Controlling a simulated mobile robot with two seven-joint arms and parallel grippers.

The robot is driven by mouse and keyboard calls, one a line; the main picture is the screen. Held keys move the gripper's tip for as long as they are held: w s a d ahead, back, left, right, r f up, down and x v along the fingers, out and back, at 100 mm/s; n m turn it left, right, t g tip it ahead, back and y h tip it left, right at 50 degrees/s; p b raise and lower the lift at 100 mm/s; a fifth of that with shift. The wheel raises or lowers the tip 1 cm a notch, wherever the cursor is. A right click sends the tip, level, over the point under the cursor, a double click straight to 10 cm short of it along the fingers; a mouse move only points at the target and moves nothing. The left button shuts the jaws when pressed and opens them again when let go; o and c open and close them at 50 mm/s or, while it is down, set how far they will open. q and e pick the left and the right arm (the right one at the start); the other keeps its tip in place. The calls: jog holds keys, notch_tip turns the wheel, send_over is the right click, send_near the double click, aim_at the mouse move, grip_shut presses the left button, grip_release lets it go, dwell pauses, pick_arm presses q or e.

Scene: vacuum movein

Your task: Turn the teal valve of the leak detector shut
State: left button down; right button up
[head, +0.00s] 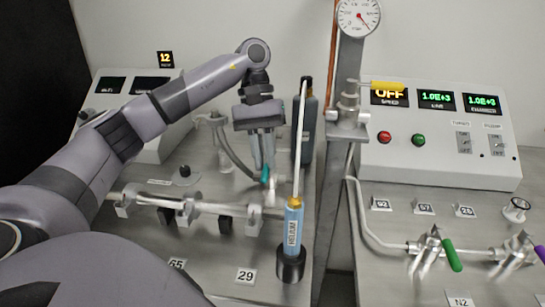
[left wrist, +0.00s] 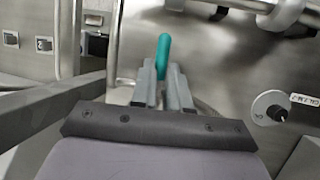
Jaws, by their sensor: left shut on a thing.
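The teal valve handle (head: 265,174) is at the tips of my left gripper (head: 263,172) in the head view, above the metal pipe line on the left bench. In the left wrist view the teal handle (left wrist: 163,56) stands between the two fingers of my left gripper (left wrist: 161,82), which are closed on it. The valve's body is mostly hidden behind the fingers and the white fitting below. The left arm reaches in from the left over the bench. My right gripper is not in view.
A blue helium cylinder (head: 293,228) with a tall white wand stands just right of the gripper. A dark bottle (head: 305,130) is behind it. On the right bench are a green-handled valve (head: 452,255), a purple-handled valve (head: 538,247) and a control panel (head: 440,160).

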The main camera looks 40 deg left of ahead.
pick_arm(q)
jog(key=shift+a+r, duration=0.1)
dwell(0.3)
jog(key=c, duration=1.1)
grip_release()
jog(key=shift+w+a+r, duration=0.1)
jog(key=shift+r, duration=0.25)
jog(key=p+v, duration=0.3)
jog(key=v, duration=0.3)
